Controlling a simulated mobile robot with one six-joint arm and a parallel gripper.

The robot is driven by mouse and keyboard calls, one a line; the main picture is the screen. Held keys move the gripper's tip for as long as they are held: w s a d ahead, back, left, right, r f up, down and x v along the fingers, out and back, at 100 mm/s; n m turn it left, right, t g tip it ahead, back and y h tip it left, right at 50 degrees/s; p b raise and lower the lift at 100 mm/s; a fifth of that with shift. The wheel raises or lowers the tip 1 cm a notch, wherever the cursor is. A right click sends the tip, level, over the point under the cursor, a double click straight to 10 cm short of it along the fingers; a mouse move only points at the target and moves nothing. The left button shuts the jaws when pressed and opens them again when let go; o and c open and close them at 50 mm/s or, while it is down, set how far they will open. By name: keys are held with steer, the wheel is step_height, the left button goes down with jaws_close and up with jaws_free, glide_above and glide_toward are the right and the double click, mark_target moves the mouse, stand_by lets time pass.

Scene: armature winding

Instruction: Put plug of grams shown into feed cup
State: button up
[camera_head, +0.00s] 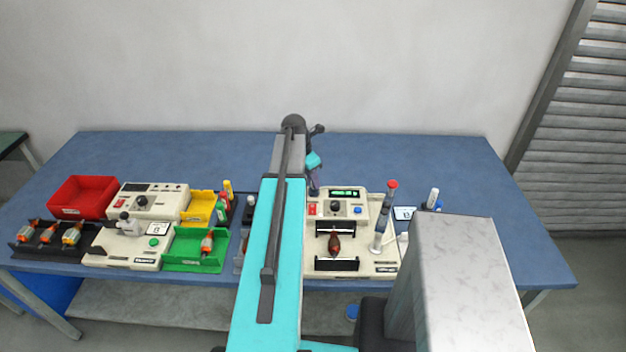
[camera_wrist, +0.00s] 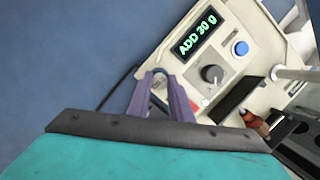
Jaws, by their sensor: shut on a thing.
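The cream machine (camera_head: 323,208) right of my arm carries a green display (camera_wrist: 197,36) reading "ADD 30 g" in the wrist view. My gripper (camera_head: 314,187) hangs over the back left of this machine. A clear upright tube (camera_head: 378,240) with a red-topped piece stands at the machine's right. I cannot tell which part is the feed cup.
To the left stand a red bin (camera_head: 84,197), a second cream machine (camera_head: 145,206), a yellow bin (camera_head: 197,210), a green tray (camera_head: 190,262) and a black rack with armatures (camera_head: 28,247). Small coloured bottles (camera_head: 228,190) stand left of my arm. The table's back is clear.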

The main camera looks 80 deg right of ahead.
steer(key=o, duration=0.9)
steer(key=shift+r, duration=0.15)
steer(key=shift+b+v, duration=2.05)
steer(key=shift+v, duration=4.7)
steer(key=shift+w, duration=0.15)
